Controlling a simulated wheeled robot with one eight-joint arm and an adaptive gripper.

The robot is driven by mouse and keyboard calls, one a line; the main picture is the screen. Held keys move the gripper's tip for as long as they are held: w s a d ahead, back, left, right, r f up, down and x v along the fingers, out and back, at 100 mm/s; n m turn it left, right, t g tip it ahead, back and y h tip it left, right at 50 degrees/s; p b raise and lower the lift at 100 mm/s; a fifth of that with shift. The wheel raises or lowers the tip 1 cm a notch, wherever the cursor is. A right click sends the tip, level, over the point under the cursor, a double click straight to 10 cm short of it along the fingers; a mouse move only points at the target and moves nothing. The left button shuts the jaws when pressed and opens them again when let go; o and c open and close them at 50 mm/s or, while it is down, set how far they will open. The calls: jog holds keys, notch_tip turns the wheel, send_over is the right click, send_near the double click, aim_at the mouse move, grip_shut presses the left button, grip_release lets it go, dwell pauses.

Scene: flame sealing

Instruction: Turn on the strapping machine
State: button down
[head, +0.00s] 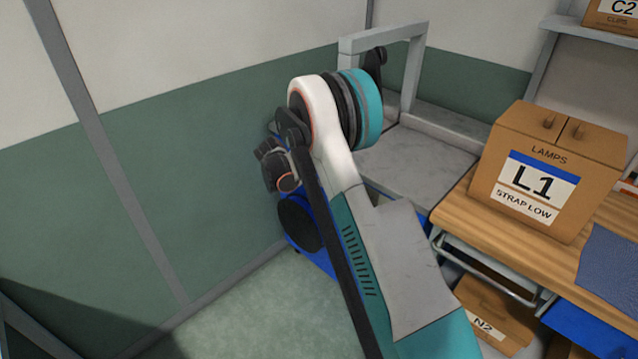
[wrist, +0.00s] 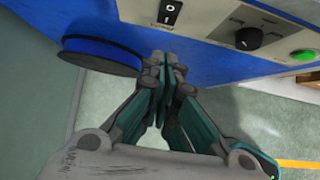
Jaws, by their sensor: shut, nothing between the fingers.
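The strapping machine (head: 415,165) has a grey top, a grey arch and a blue body in the head view. My arm hides part of it. In the wrist view its blue body (wrist: 215,65) carries a pale control panel (wrist: 205,14). A black rocker switch (wrist: 169,12) marked 0 and I sits at the panel's left, near the top edge. A black knob (wrist: 248,38) and a round green button or lamp (wrist: 303,55) are to its right. My gripper (wrist: 163,62) is shut and empty, its fingertips below the switch in the picture. Contact with the body cannot be told.
A dark round reel with a blue rim (wrist: 103,52) juts out left of my fingers. A wooden table (head: 460,215) with a LAMPS box (head: 545,165) stands right of the machine. A green and white wall (head: 200,130) is on the left. Floor (head: 260,315) in front is clear.

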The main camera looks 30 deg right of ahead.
jog(key=v, duration=0.3)
jog(key=shift+a+p, duration=0.15)
jog(key=shift+p, duration=0.25)
jog(key=d+r+b+x, duration=0.1)
jog(key=b+x, duration=0.3)
jog(key=x, duration=0.9)
jog(key=shift+w+d, duration=0.2)
jog(key=shift+d, duration=0.1)
jog(key=shift+f, duration=0.1)
